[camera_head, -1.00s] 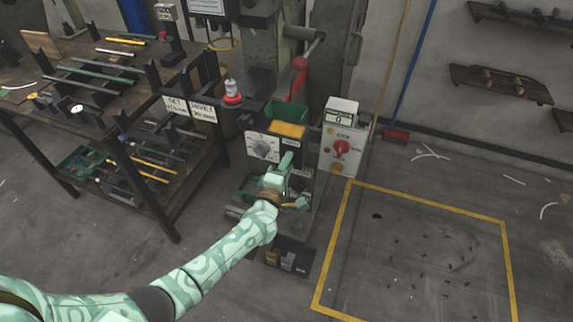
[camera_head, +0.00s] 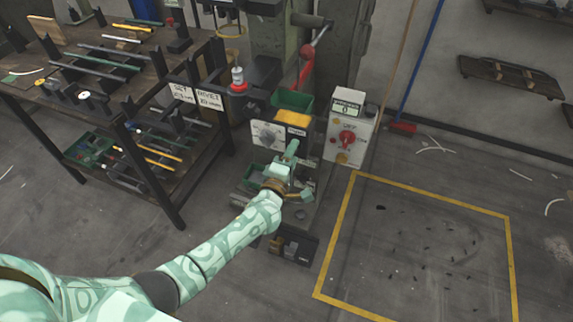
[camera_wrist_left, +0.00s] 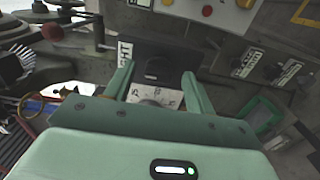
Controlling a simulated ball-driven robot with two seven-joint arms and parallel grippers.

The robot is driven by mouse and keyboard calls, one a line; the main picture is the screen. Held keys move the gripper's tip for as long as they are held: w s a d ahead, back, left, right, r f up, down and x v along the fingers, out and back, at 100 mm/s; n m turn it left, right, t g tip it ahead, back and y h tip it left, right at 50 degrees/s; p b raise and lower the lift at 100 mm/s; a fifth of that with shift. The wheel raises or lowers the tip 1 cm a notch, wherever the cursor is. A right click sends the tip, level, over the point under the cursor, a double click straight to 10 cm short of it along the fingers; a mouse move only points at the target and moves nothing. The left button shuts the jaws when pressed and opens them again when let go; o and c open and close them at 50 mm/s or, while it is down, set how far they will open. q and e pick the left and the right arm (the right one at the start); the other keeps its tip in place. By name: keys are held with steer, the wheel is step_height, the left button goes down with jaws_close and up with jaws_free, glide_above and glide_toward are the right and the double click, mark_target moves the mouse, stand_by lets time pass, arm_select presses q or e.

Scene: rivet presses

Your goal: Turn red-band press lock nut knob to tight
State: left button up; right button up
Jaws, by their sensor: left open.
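The press (camera_head: 268,75) stands at the back centre, with a red-banded fitting (camera_head: 238,86) on its left side. A white dial plate (camera_head: 283,138) with a grey knob (camera_head: 267,134) faces me on its front. My left gripper (camera_head: 299,172) is open, in front of and slightly below that plate. I cannot make out the lock nut knob for certain.
A grey control box (camera_head: 346,128) with a red switch stands right of the press. A green bin (camera_head: 290,103) and yellow block (camera_head: 292,118) sit above the plate. A rack with rods (camera_head: 110,75) stands left. The yellow-outlined floor (camera_head: 425,245) is open.

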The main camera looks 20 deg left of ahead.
arm_select(q)
steer(key=s+p, duration=0.4)
steer(key=s, duration=1.2)
steer(key=shift+a, duration=0.25)
arm_select(e)
steer(key=r, duration=0.1)
steer(key=w+r, duration=0.1)
steer(key=r, duration=0.2)
steer(key=shift+w, duration=0.25)
arm_select(q)
steer(key=s+a+f+m+g+h, duration=0.1)
steer(key=s+f+m+g, duration=0.4)
steer(key=s+f+m, duration=0.45)
steer(key=s+f+m+g+h, duration=0.1)
steer(key=s+f+m+g, duration=0.4)
steer(key=f, duration=0.7)
steer(key=s+a+f+m+g+y, duration=0.1)
steer(key=s+a+f+m+g, duration=0.1)
steer(key=s, duration=0.8)
steer(key=s+a+f+m+g, duration=0.2)
steer(key=s+f, duration=0.3)
steer(key=s, duration=0.5)
steer(key=s+a+f+m+g+y, duration=0.1)
steer(key=s+f+g, duration=0.3)
steer(key=s, duration=0.7)
steer(key=shift+a+m+y, duration=0.3)
steer(key=shift+a+m, duration=0.35)
steer(key=shift+m, duration=0.2)
